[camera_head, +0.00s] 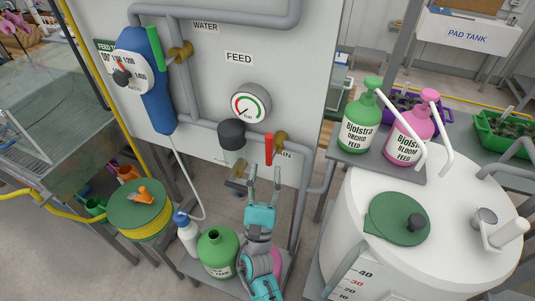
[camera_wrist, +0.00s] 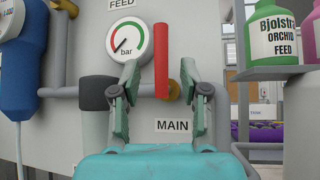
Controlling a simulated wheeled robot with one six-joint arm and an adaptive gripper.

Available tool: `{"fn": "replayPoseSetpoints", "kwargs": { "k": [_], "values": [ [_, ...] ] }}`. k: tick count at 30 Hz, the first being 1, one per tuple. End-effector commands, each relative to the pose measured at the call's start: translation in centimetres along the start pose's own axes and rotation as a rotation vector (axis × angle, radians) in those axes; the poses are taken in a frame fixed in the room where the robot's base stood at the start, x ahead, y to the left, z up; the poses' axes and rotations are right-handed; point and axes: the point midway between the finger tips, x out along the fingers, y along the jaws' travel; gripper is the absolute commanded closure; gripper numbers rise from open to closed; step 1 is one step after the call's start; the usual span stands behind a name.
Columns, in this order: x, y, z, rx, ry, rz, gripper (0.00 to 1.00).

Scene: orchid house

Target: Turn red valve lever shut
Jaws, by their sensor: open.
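The red valve lever (camera_head: 268,149) points up and down beside a brass valve body (camera_head: 281,138) on the grey pipe, above the MAIN label. In the wrist view the red lever (camera_wrist: 161,61) stands upright, with the brass valve (camera_wrist: 174,88) at its right. My gripper (camera_head: 263,172) is open below the lever in the head view. In the wrist view my gripper (camera_wrist: 162,78) has its two fingers apart, with the lever's lower part showing between them. I cannot tell whether either finger touches it. The MAIN label (camera_wrist: 176,126) shows below.
A pressure gauge (camera_head: 250,105) and a dark filter cup (camera_head: 231,135) are close by. A green-handled valve (camera_head: 155,48) and blue dosing unit (camera_head: 152,85) are at left. A white tank (camera_head: 435,225) with bottles (camera_head: 361,130) stands at right. A green jug (camera_head: 217,253) sits below.

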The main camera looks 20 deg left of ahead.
Motion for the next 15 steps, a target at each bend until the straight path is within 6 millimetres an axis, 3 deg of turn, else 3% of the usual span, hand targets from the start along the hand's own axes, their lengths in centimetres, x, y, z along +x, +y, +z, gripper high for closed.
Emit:
{"fn": "replayPoseSetpoints", "kwargs": {
  "k": [6, 15],
  "values": [
    [-3.5, 0.1, 0.0, 0.000, 0.001, 0.002, 0.55],
    [-4.9, 0.0, 0.0, 0.000, 0.000, 0.000, 0.55]
  ]
}}
